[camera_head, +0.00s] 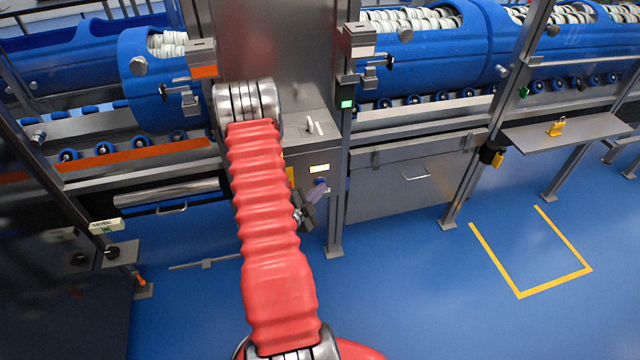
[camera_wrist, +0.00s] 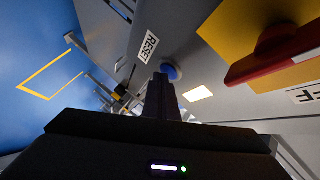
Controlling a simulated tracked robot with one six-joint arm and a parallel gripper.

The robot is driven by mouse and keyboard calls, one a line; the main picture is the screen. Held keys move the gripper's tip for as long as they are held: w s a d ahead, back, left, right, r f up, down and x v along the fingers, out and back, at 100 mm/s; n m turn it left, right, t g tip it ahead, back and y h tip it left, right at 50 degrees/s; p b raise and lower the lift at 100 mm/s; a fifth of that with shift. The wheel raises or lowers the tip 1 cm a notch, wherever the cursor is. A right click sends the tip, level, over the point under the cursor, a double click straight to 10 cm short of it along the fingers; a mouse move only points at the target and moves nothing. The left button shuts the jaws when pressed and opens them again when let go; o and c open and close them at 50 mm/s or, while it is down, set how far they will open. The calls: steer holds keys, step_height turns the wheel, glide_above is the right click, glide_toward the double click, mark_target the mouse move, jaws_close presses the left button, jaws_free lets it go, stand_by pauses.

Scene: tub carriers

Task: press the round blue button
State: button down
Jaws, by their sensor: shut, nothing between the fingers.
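The round blue button (camera_wrist: 171,71) sits on a grey panel beside a white label reading RESET (camera_wrist: 148,48). My gripper (camera_wrist: 161,82) is shut and empty, its fingertips pointing at the button and covering part of its lower left side in the wrist view. I cannot tell whether the tips touch the button.
A red handle (camera_wrist: 275,58) on a yellow plate (camera_wrist: 228,30) is on the same panel, right in the wrist view. A lit rectangle (camera_wrist: 199,93) is near the button. A machine with blue tubs (camera_head: 430,45) stands behind. The blue floor (camera_head: 410,300) at right is clear.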

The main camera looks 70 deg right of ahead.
stand_by(0.3)
steer(key=shift+s+a, duration=0.25)
steer(key=shift+a, duration=0.15)
steer(key=s+a, duration=0.3)
steer(key=a, duration=0.2)
stand_by(0.8)
stand_by(0.4)
steer(key=shift+s+a, duration=0.1)
steer(key=shift+s, duration=0.05)
stand_by(0.5)
